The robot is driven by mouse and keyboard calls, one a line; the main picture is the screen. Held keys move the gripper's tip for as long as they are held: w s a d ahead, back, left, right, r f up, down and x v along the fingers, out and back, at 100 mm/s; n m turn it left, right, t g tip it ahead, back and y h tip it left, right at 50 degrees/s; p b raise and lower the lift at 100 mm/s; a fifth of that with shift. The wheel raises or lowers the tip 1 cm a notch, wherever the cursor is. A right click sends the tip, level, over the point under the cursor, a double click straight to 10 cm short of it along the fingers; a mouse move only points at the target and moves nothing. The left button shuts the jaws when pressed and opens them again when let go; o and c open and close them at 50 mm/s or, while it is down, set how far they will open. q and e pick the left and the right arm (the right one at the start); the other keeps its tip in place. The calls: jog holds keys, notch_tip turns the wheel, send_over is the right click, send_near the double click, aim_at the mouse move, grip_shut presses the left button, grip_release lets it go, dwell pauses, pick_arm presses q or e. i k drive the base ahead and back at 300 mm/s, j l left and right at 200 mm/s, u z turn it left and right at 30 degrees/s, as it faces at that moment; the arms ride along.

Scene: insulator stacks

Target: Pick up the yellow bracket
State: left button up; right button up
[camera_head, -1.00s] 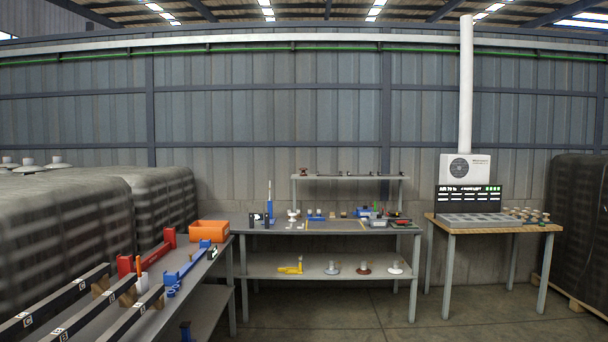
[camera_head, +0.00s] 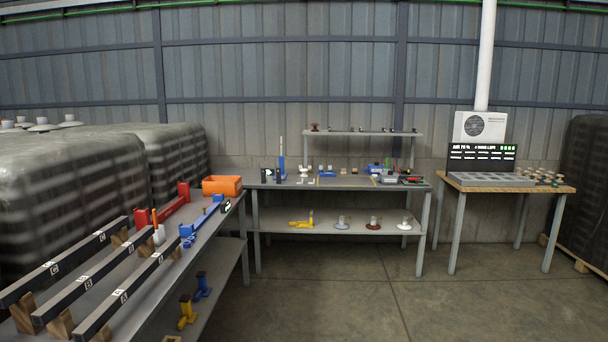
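A yellow bracket-like piece (camera_head: 301,222) lies on the lower shelf of the grey back table, at the left end of a row of insulator-like pieces. It has a long low part and a short upright part. A second yellow piece (camera_head: 187,311) with a dark top stands on the lower shelf of the left bench, beside a similar blue piece (camera_head: 202,285). I cannot tell which yellow piece is the named bracket. Neither of my grippers shows in the view.
The back table (camera_head: 262,186) carries many small tools and parts. The left bench (camera_head: 112,282) holds long labelled black bars and an orange bin (camera_head: 222,186). A wooden table (camera_head: 560,189) with a screen (camera_head: 481,158) stands at right. The floor (camera_head: 370,295) between is clear.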

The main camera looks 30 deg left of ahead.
aim_at(299, 224)
jog(key=i+j+u, duration=0.35)
jog(key=i, duration=0.2)
jog(key=i+j+u, duration=0.3)
jog(key=i, duration=0.3)
jog(key=i+u, duration=0.35)
jog(key=i, duration=2.7)
jog(key=l, duration=0.1)
